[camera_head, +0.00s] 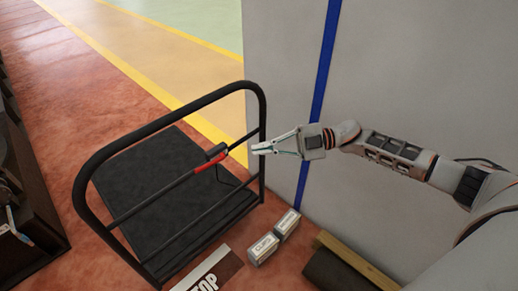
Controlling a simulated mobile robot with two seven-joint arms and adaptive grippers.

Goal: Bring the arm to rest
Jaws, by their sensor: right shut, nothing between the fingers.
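My right arm comes in from the right edge and reaches left across the grey panel. Its gripper (256,150) is shut and empty, with its tips pointing left. At the left edge a small pale tip (18,234), which looks like part of my left gripper, shows over a dark block. Most of it is cut off by the picture's edge.
The flat black cart (150,185) has a red-marked bar (208,165). Two small labelled boxes (263,249) (287,224) stand on the red floor by the grey panel (400,70). A sign (212,272) and a wooden beam (352,262) lie at the front. A dark block (35,190) stands left.

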